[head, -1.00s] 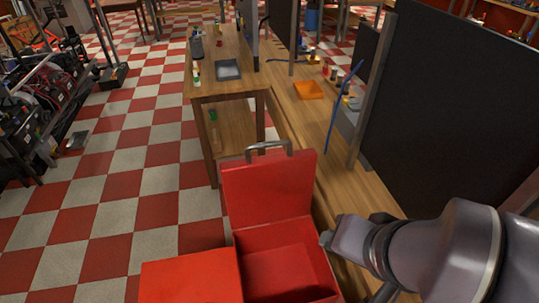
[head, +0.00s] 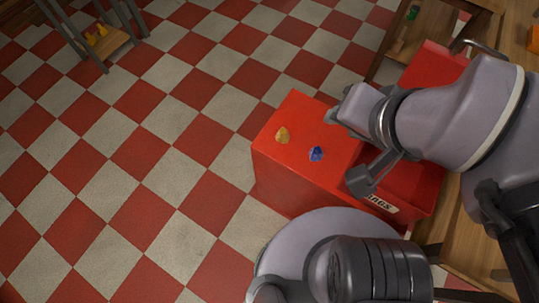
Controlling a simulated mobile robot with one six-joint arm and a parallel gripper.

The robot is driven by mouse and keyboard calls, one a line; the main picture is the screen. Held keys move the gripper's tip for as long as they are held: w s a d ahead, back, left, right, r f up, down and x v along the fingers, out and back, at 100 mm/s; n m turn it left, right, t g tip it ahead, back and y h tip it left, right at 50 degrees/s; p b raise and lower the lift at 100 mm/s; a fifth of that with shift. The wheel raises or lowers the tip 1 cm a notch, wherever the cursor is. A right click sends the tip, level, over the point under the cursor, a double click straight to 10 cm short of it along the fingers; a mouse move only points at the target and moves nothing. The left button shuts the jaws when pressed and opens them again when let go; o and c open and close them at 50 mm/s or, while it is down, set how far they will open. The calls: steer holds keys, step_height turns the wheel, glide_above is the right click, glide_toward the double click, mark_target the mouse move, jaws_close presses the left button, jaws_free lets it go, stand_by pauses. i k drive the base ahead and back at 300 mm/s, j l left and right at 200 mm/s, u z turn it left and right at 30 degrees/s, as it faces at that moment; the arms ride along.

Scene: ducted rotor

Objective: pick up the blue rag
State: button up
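The blue rag (head: 316,154) is a small crumpled lump on the flat red top of a red box (head: 290,180). A yellow rag (head: 282,135) of similar size lies on the same top, just up and left of it. My gripper (head: 347,145) is to the right of the blue rag in the picture and apart from it. Nothing shows held in it.
Right of the box top is an open red compartment (head: 415,190) with a raised lid (head: 430,65), partly hidden by my arm. A wooden bench (head: 470,235) runs along the right. Checkered floor is clear at left. A small table (head: 100,50) stands at the upper left.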

mark_target(316, 154)
steer(key=z, duration=5.05)
steer(key=u, duration=0.6)
steer(key=l+u, duration=0.1)
steer(key=u, duration=0.45)
steer(key=k+u, duration=0.1)
steer(key=u, duration=1.05)
steer(key=k+u, duration=0.1)
steer(key=u, duration=0.5)
steer(key=j+u, duration=0.1)
steer(key=u, duration=1.05)
steer(key=j+u, duration=0.1)
steer(key=u, duration=0.5)
steer(key=k+j, duration=0.05)
